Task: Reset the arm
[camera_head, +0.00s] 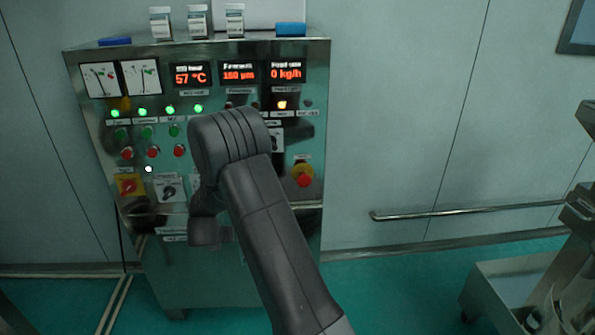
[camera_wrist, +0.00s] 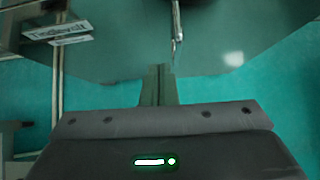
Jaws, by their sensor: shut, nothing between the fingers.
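My arm reaches up from the bottom middle of the head view, bends in front of the control cabinet (camera_head: 240,275) and hangs down to my gripper at its left. In the wrist view my gripper's fingers (camera_wrist: 158,72) are together with nothing between them. In the head view the fingers are too small and dark to make out. The cabinet's metal face (camera_wrist: 110,60) fills the top of the wrist view, with a white label (camera_wrist: 58,32) at left and a thin metal bar (camera_wrist: 177,22) near the middle. I cannot tell the exact gap between gripper and cabinet.
The cabinet has red displays (camera_head: 192,75), several lit green lamps, a red emergency button (camera_head: 304,176) and a rotary switch (camera_head: 130,186). Several small bottles (camera_head: 198,21) stand on top. A wall rail (camera_head: 465,212) and metal equipment (camera_head: 520,285) are at right. Green floor between is clear.

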